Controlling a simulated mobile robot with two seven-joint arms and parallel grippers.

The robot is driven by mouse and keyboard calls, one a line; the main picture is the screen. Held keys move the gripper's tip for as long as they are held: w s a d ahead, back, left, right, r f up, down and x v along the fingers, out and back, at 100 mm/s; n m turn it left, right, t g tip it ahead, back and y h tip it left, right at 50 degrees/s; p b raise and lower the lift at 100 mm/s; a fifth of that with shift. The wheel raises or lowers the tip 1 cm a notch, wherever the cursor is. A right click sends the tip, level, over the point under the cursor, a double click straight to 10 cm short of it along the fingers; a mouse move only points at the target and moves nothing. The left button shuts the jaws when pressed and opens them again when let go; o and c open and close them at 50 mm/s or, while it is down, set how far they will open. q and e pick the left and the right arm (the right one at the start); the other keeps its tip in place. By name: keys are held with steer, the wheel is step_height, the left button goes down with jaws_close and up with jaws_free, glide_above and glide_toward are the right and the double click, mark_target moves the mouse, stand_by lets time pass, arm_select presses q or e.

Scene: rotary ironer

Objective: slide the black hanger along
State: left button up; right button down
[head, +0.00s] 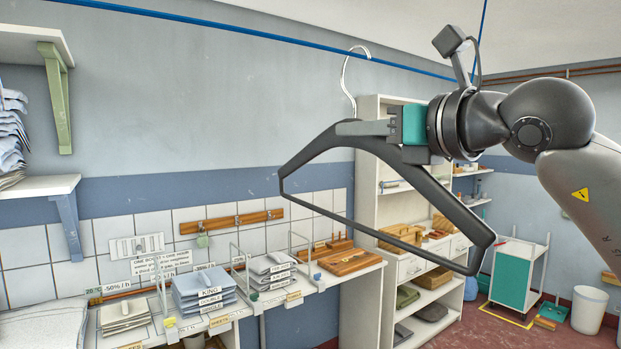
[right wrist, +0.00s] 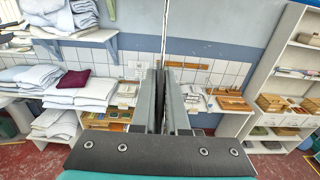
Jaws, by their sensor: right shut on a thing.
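The black hanger (head: 330,146) is a wide dark frame with a pale metal hook (head: 344,80). The hook's curved top is at the blue rail (head: 250,37), and the hanger hangs below it, its right side lower in the picture. My right gripper (head: 352,128) comes in from the right and is shut on the hanger just below the hook. In the right wrist view, my fingers (right wrist: 166,105) are close together, with the thin hook wire rising above them. The fingers hide the gripped part of the hanger. My left gripper is not in view.
The blue rail runs along the top of the head view, and a thin blue upright (head: 481,35) meets it on the right. Below stand a counter (head: 372,262) with folded linen (head: 205,284) and a white shelf unit (head: 367,190). No other hangers show on the rail.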

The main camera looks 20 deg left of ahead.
steer(key=shift+w+d+r+p, duration=0.1)
steer(key=shift+w+d+p, duration=0.25)
steer(key=shift+w+d, duration=0.45)
steer(key=shift+w+d+r+p, duration=0.1)
steer(key=shift+w+d+p, duration=0.25)
steer(key=shift+w+d, duration=0.45)
steer(key=shift+w+a, duration=0.15)
steer(key=shift+w, duration=0.05)
steer(key=shift+w+d+p, duration=0.75)
steer(key=shift+w+d, duration=0.15)
steer(key=shift+w, duration=0.25)
steer(key=shift+w+d+p, duration=0.75)
steer(key=shift+w+d, duration=0.15)
steer(key=shift+w, duration=0.25)
steer(key=shift+w, duration=0.1)
steer(key=shift+w+d+p, duration=0.45)
steer(key=shift+w+d, duration=0.45)
steer(key=shift+w, duration=0.25)
steer(key=shift+w+d+p, duration=0.4)
steer(key=shift+w+d, duration=0.5)
steer(key=shift+w, duration=0.3)
